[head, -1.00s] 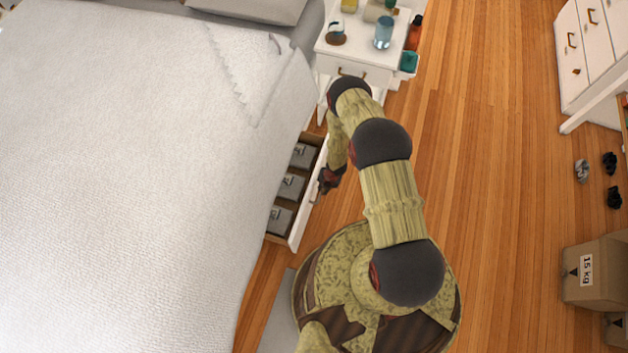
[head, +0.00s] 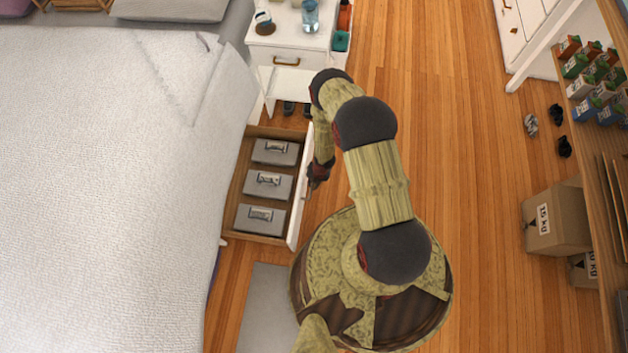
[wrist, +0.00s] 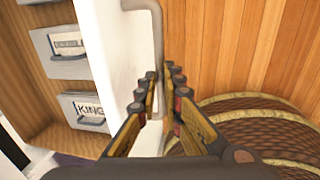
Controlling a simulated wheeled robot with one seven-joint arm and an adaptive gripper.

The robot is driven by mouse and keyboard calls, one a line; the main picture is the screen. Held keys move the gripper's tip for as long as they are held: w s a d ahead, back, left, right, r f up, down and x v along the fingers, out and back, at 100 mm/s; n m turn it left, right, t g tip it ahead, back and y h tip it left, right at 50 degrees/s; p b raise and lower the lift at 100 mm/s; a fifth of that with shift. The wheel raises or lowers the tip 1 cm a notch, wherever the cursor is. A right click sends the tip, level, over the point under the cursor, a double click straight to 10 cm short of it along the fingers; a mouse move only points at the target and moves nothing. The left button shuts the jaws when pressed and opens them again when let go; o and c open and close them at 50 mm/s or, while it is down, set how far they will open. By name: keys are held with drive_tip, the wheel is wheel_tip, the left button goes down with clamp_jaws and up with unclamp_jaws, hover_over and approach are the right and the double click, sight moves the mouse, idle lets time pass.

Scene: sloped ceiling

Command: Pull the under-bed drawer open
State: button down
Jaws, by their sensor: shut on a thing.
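The under-bed drawer (head: 299,213) stands well out from under the bed in the head view. Its white front faces right, and several grey labelled boxes (head: 267,185) lie in a row inside it. In the wrist view the drawer's white front (wrist: 119,60) runs down the picture, with a pale bar handle (wrist: 157,40) on its outer side. My gripper (wrist: 161,88) is shut on the handle, one finger on each side of it. In the head view my gripper (head: 314,184) is at the outer face of the drawer front, and its fingers are small there.
The bed (head: 90,190) fills the left. A white nightstand (head: 290,57) stands beyond the drawer. A grey mat (head: 264,305) lies near my base. Wooden floor (head: 460,200) is clear to the right, up to cardboard boxes (head: 556,220) and shoes.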

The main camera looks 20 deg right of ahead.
drive_tip(key=shift+w+d, duration=0.15)
drive_tip(key=shift+w, duration=0.3)
drive_tip(key=c, duration=2.3)
unclamp_jaws()
drive_tip(key=o, duration=0.4)
drive_tip(key=shift+s, duration=0.2)
drive_tip(key=shift+s, duration=0.1)
drive_tip(key=r, duration=0.4)
drive_tip(key=s+d+r, duration=0.1)
drive_tip(key=r, duration=0.7)
drive_tip(key=shift+s+d, duration=0.15)
drive_tip(key=shift+d, duration=0.2)
